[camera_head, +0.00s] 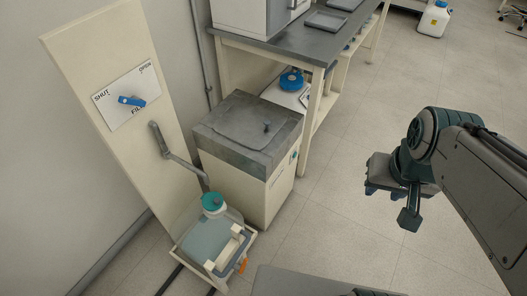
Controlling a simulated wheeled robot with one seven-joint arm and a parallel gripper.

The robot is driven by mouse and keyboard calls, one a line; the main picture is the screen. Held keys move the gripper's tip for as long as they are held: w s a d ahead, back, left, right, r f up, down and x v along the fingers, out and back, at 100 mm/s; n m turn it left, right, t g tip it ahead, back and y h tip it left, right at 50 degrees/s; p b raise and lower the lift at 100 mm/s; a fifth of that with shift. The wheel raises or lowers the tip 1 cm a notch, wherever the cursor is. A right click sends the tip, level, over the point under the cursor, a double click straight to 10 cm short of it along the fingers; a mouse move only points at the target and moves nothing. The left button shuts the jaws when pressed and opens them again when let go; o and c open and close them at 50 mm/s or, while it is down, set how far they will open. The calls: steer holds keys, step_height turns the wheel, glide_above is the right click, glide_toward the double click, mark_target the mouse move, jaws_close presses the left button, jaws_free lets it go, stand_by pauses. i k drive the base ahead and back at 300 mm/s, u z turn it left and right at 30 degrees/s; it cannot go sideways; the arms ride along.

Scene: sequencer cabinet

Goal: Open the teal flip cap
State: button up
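The teal flip cap (212,202) sits on top of a pale, translucent container (205,236) at the lower left. The cap is small here, and I cannot tell whether its lid is raised. My gripper (390,205) hangs over the floor at the right, well apart from the cap. Its two dark fingers are spread, with nothing visible between them.
The container stands in a cream wheeled frame (180,250) with a handle. A grey-topped cabinet (245,185) stands behind. Floor lies clear between cabinet and gripper.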

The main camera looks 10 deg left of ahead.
mark_target(212, 202)
steer(key=z, duration=0.5)
steer(key=k, duration=1.1)
steer(key=u, duration=1.4)
steer(key=i, duration=1)
